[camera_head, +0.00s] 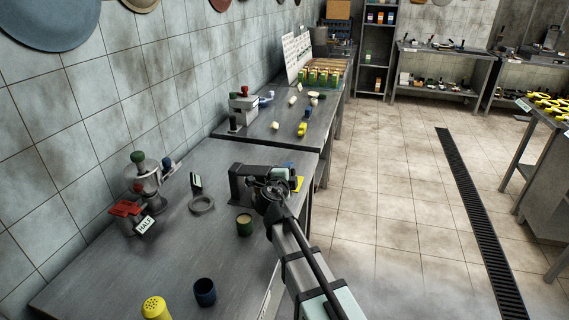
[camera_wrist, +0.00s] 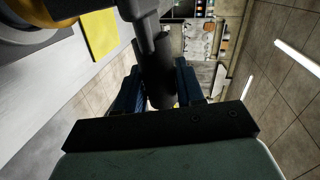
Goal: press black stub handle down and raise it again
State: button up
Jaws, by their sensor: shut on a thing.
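A dark grey press-like device (camera_head: 238,182) stands near the right edge of the near table. My gripper (camera_head: 272,188) is at its right end and hides part of it. In the wrist view my gripper (camera_wrist: 160,88) has its two blue-padded fingers on either side of a black stub handle (camera_wrist: 157,72), shut on it. The handle joins a dark arm above it in that picture. How far the handle is down or up is hard to tell.
A machine labelled HALF (camera_head: 146,226) stands left. A yellow pad (camera_wrist: 100,34) lies beside the device.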

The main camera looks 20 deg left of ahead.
jog(key=shift+f+m+y, duration=0.3)
jog(key=shift+f+m, duration=0.5)
jog(key=shift+f, duration=0.6)
jog(key=o, duration=1)
jog(key=v, duration=1.3)
jog(key=shift+s+d, duration=0.1)
jog(key=shift+s, duration=0.3)
